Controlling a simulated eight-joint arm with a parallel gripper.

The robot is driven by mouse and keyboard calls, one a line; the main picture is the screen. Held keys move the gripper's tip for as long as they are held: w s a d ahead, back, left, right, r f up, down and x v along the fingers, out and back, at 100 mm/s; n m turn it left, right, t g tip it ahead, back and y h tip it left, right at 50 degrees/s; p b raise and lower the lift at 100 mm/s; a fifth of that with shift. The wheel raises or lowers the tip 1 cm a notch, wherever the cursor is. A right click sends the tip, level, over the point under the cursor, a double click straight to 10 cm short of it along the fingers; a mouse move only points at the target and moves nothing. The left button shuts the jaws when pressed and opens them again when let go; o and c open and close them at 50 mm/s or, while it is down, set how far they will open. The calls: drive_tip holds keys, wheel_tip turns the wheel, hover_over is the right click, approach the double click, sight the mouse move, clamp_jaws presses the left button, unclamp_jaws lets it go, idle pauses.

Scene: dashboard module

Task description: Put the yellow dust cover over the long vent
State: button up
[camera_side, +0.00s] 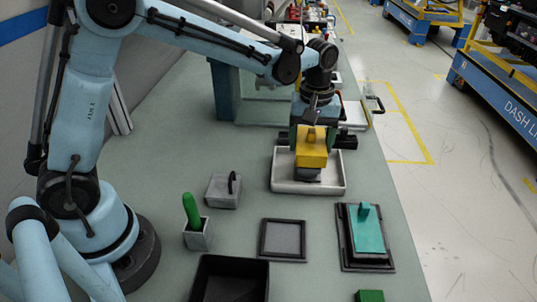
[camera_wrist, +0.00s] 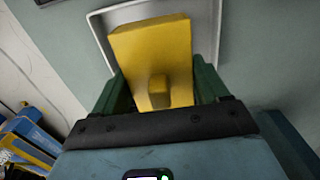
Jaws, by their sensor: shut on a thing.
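The yellow dust cover (camera_side: 313,157) is a box-like piece with a small knob, held in my gripper (camera_side: 311,130) over a white tray. In the wrist view, the cover (camera_wrist: 152,45) sits between the green fingers of my gripper (camera_wrist: 159,90), which is shut on its knob. Dark grey shows below the cover in the side view; I cannot tell if it is a thing or shadow. A long black-framed piece (camera_side: 347,264) at the right bears a teal block with a knob (camera_side: 369,238). It may be the long vent, but its middle is hidden under the teal block.
The white tray (camera_side: 281,186) is below the cover. A square black frame with a grey panel (camera_side: 283,238) lies in front. A grey handled block (camera_side: 220,192), a cup with a green handle (camera_side: 196,236), a black bin (camera_side: 230,284) and a green block (camera_side: 370,296) stand nearby.

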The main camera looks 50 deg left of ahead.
sight(312, 131)
drive_tip(key=shift+f, duration=0.8)
drive_tip(key=o, duration=1)
drive_tip(key=shift+o, duration=0.2)
wheel_tip(312, 131, up, 12)
drive_tip(key=shift+r, duration=0.1)
drive_tip(key=s+a+f+m+t, duration=0.2)
drive_tip(key=s+a+m+t, duration=0.1)
drive_tip(key=s, duration=0.4)
drive_tip(key=s+a+f+m+t, duration=0.2)
drive_tip(key=s+a+m+t, duration=0.1)
drive_tip(key=s+m, duration=0.3)
drive_tip(key=shift+s+a+f+t, duration=0.2)
drive_tip(key=shift+s+t, duration=0.4)
drive_tip(key=shift+s, duration=0.45)
